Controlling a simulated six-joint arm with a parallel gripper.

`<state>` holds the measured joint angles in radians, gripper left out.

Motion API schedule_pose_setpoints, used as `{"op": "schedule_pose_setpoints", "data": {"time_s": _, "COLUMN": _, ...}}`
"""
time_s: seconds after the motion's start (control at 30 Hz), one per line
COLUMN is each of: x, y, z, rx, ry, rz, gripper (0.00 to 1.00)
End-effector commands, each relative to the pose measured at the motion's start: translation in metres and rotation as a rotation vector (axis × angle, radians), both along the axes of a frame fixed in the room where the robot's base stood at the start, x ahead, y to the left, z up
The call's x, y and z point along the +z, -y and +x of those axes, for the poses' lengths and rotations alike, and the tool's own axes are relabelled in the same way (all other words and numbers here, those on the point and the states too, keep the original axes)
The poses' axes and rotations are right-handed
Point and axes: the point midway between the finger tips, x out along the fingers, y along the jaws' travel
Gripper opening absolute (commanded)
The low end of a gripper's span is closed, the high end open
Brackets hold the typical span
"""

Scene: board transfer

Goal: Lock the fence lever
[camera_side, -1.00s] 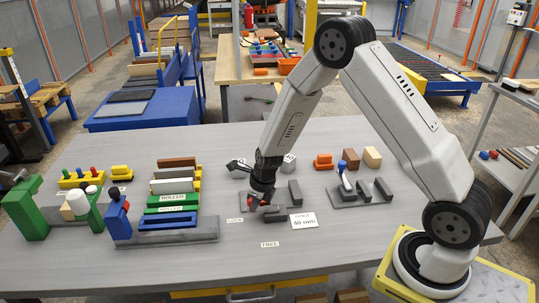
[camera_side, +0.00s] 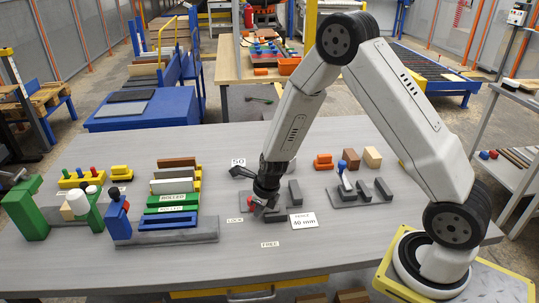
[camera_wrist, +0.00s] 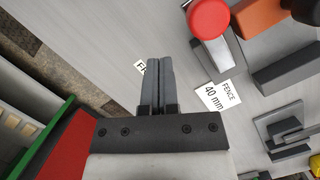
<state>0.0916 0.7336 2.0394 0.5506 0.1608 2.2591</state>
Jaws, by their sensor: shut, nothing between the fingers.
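The fence lever shows in the wrist view as a red round knob (camera_wrist: 208,18) on a light grey arm (camera_wrist: 222,56). In the side view the red knob (camera_side: 251,203) is partly hidden beside my gripper (camera_side: 259,210), low over the table. In the wrist view my gripper (camera_wrist: 158,64) has its fingers together with nothing between them, to the left of the knob and apart from it. The LOCK label (camera_side: 234,220) lies left of my gripper, and the FREE label (camera_side: 270,244) lies nearer the front edge. My fingertips partly cover a label (camera_wrist: 140,67) in the wrist view.
A blue fixture (camera_side: 165,226) on a grey plate stands to the left. An orange block (camera_side: 323,161) is behind right.

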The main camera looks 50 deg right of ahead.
Motion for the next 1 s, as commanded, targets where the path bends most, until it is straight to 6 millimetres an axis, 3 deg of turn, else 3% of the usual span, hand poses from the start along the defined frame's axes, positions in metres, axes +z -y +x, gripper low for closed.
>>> {"op": "schedule_pose_setpoints", "data": {"time_s": 0.17, "x": 0.0, "y": -0.007, "z": -0.012, "rx": 0.001, "ry": -0.001, "rz": 0.0, "gripper": 0.0}}
{"op": "schedule_pose_setpoints", "data": {"time_s": 0.47, "x": 0.022, "y": -0.009, "z": -0.016, "rx": 0.003, "ry": 0.002, "rz": -0.001, "gripper": 0.0}}
{"op": "schedule_pose_setpoints", "data": {"time_s": 1.0, "x": 0.079, "y": -0.017, "z": -0.028, "rx": 0.003, "ry": 0.002, "rz": -0.001, "gripper": 0.0}}
